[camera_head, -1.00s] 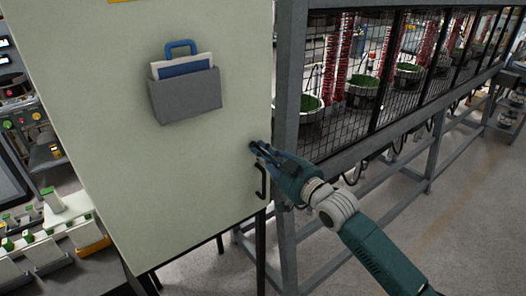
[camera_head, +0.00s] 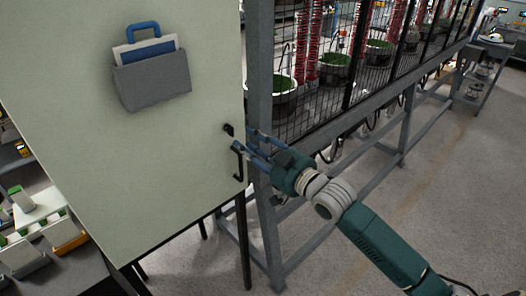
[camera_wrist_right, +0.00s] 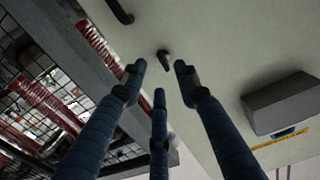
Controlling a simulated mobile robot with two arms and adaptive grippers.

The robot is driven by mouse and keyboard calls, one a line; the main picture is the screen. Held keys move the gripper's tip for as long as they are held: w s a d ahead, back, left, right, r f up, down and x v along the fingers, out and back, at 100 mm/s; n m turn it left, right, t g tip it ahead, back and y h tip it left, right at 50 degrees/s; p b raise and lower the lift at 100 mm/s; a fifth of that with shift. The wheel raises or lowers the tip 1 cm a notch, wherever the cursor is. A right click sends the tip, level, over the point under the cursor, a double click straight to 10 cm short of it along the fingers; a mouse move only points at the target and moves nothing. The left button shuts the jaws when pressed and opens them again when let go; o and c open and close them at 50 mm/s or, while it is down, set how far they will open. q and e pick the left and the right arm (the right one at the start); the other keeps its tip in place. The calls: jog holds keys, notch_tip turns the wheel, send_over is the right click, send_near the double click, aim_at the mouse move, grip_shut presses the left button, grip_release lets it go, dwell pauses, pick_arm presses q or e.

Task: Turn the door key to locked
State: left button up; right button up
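The pale door (camera_head: 180,160) of a cabinet fills the left half of the head view. A small dark key (camera_head: 229,129) sits near its right edge, just above a black bar handle (camera_head: 238,160). My right gripper (camera_head: 243,141) is beside the key and handle, with its blue fingers apart. In the right wrist view the three fingers of the gripper (camera_wrist_right: 160,76) are spread and empty. The key (camera_wrist_right: 164,58) shows between and beyond the fingertips, slightly tilted, apparently untouched. I cannot tell whether it stands at locked. My left gripper is not in view.
A grey folder holder (camera_head: 152,81) with a blue-handled item is on the door. A grey frame post (camera_head: 262,130) and mesh cage (camera_head: 320,100) stand right of the door, close behind my right gripper. Open floor (camera_head: 440,200) lies to the right.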

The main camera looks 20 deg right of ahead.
jog(key=v, duration=0.6)
jog(key=shift+s, duration=0.25)
jog(key=shift+d, duration=0.15)
